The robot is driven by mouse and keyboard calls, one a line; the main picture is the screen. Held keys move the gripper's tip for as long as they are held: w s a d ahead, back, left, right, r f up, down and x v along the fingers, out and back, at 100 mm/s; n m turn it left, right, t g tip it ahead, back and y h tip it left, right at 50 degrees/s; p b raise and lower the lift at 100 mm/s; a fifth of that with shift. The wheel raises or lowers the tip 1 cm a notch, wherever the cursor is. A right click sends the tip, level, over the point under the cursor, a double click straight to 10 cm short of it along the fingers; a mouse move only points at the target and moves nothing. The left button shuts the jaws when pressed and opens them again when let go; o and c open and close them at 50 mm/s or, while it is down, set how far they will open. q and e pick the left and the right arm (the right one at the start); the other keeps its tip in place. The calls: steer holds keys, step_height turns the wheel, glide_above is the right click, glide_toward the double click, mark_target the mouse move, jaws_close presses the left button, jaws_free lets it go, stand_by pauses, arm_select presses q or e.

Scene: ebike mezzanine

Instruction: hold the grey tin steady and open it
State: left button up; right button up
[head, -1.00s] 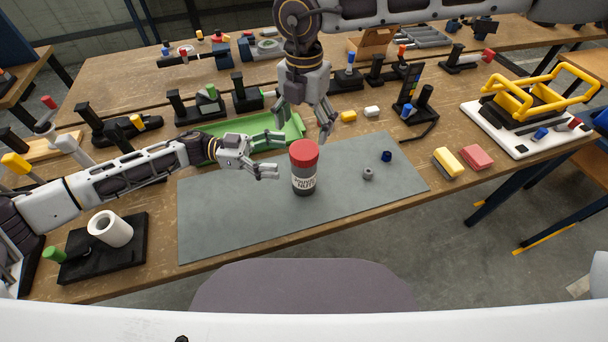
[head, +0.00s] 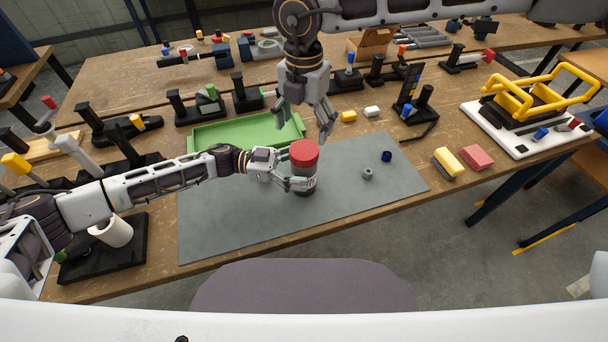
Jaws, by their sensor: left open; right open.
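The grey tin (head: 307,187) with a red lid (head: 304,154) and a pale label stands upright on the grey mat (head: 229,220). My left gripper (head: 294,176) is open at the tin's left side, with one finger in front of the tin's body below the lid. Its hand hides much of the label, and I cannot tell whether the fingers touch the tin. My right gripper (head: 304,120) is open and empty, pointing down above and just behind the lid, apart from it.
A small grey nut (head: 368,174) and a dark blue nut (head: 387,156) lie on the mat to the right. A green tray (head: 215,134) is behind the mat. Yellow (head: 449,162) and pink (head: 477,157) blocks sit right of it. The mat's front is clear.

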arm_select(q)
steer(key=shift+d, duration=0.35)
jaws_close()
arm_select(e)
steer(key=shift+s+a, duration=0.1)
stand_by(0.4)
steer(key=shift+s+f, duration=0.1)
steer(key=shift+s+a+f+m, duration=0.1)
steer(key=shift+s+a+m, duration=0.15)
steer(key=shift+a+m, duration=0.15)
steer(key=shift+s, duration=0.1)
steer(key=shift+a+m, duration=0.1)
steer(key=shift+m, duration=0.3)
steer(key=shift+m, duration=0.3)
